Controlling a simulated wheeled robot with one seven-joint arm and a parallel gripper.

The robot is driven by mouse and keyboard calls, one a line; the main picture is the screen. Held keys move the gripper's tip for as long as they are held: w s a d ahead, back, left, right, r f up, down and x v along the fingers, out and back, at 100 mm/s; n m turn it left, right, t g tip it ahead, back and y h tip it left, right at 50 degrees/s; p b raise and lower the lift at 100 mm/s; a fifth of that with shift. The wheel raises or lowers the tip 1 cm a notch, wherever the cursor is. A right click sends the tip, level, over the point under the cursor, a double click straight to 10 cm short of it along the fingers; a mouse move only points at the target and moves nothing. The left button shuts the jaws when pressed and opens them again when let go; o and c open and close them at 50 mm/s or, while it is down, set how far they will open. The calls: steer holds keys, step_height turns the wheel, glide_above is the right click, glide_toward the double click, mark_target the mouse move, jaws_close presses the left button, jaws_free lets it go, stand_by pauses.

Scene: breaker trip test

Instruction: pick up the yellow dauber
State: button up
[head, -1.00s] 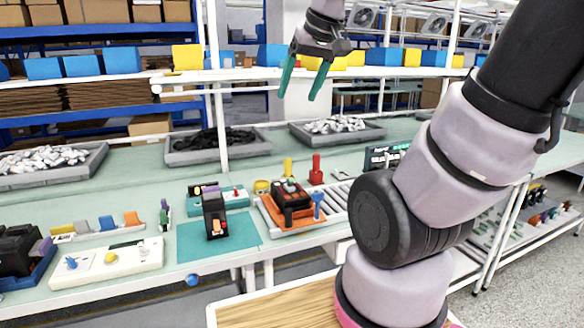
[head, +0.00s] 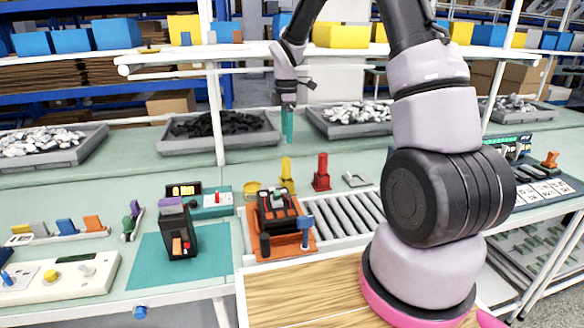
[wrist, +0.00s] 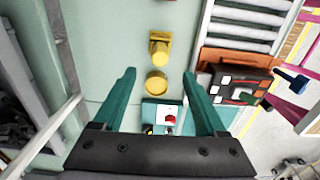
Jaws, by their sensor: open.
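The yellow dauber (head: 287,176) stands upright on the green bench, behind the orange tray and left of a similar red piece (head: 321,173). In the wrist view the yellow dauber (wrist: 159,48) shows from above, just beyond the fingertips. A round yellow dish (head: 253,188) sits to its left in the head view; in the wrist view the dish (wrist: 156,83) lies between the fingers' lines. My gripper (head: 288,126) is in the air above and behind the dauber, with teal fingers pointing down. In the wrist view my gripper (wrist: 159,75) is open and empty.
A black breaker unit (head: 177,232) stands on a teal mat (head: 146,275). Grey bins line the back. A white shelf rail (head: 170,70) crosses near my arm.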

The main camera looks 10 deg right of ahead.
mark_target(286, 158)
step_height(286, 158, down, 5)
steer(key=shift+f, duration=0.2)
steer(key=f, duration=0.5)
steer(key=shift+a+f, duration=0.1)
steer(key=shift+a, duration=0.15)
jaws_close()
